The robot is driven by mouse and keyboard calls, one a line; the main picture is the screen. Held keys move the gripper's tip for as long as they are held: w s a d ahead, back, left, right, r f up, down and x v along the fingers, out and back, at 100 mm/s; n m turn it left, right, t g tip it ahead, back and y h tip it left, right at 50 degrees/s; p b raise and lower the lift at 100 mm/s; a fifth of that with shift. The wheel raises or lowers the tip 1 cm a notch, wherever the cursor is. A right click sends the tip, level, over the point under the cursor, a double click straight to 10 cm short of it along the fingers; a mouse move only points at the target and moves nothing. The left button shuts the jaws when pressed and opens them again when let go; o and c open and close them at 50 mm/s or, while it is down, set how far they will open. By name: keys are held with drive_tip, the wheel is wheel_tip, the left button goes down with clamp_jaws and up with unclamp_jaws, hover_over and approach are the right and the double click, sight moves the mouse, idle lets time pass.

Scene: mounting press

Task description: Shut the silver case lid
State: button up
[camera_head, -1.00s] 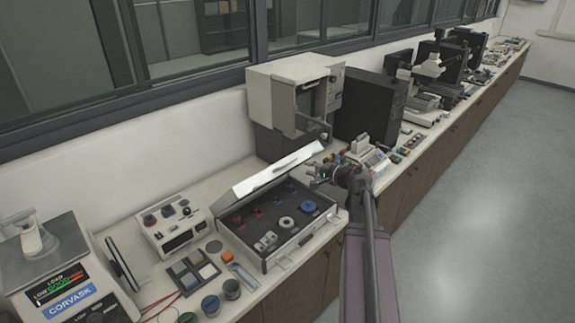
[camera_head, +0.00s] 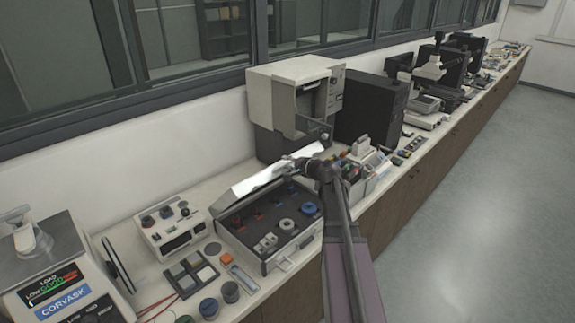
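The silver case (camera_head: 272,254) stands open on the bench, with its front edge near the bench's front. Its lid (camera_head: 262,181) is raised and tilted at the back of the case. Several round parts and small fittings, among them a blue ring (camera_head: 309,208), lie in the dark interior. My gripper (camera_head: 295,162) is at the right end of the lid, close to its upper edge. I cannot tell whether it touches the lid. Its fingers are too small and overlapped to read, and my arm hides the right end of the case.
A beige press-like machine (camera_head: 290,85) stands close behind the lid, with a black box (camera_head: 368,108) to its right. A control box (camera_head: 168,228), pads and small jars (camera_head: 230,291) crowd the left. Small coloured items lie right of my arm. The floor (camera_head: 480,220) is clear.

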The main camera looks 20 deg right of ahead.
clamp_jaws()
drive_tip(key=shift+s+d+f+b, duration=0.1)
drive_tip(key=shift+s+f+b, duration=0.1)
drive_tip(key=shift+b, duration=0.1)
